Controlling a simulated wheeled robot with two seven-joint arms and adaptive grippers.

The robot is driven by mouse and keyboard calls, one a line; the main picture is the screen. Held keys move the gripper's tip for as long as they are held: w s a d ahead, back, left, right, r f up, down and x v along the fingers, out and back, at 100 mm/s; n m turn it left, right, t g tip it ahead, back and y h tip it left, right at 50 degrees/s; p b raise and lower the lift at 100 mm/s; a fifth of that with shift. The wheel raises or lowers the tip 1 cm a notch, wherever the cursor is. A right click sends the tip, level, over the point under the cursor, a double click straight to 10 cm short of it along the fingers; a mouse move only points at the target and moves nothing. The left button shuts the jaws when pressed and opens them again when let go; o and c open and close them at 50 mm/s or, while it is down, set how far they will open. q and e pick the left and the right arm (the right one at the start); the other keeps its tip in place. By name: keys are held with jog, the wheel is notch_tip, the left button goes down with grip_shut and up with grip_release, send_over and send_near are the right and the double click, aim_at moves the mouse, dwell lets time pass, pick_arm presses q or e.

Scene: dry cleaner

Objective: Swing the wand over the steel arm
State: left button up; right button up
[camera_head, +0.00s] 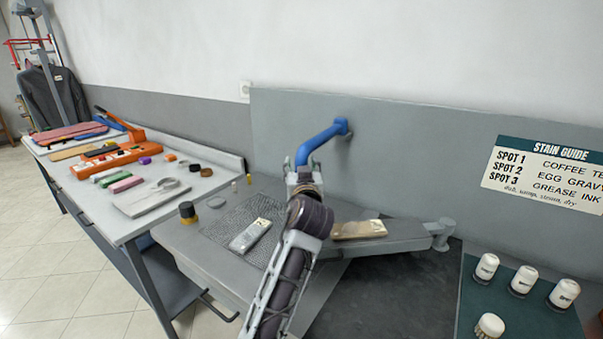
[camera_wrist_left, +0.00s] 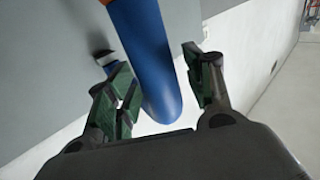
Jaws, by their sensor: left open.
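The wand appears to be the blue tube (camera_head: 318,145), which comes off a bracket on the grey back panel and bends down toward my left gripper (camera_head: 304,182). In the left wrist view the blue tube (camera_wrist_left: 145,60) runs between the green-padded fingers of the open gripper (camera_wrist_left: 163,88). A gap shows beside the right finger; contact at the left finger is unclear. The steel arm (camera_head: 405,238) lies low to the right of my left arm, ending at a round post, with a beige pad (camera_head: 359,229) on it. My right gripper is not in view.
A side table (camera_head: 125,228) at left carries many small items. White-capped bottles (camera_head: 521,280) stand on a green mat (camera_head: 467,300) at right.

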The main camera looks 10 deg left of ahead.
aim_at(301, 146)
pick_arm(q)
jog(key=shift+r, duration=4.35)
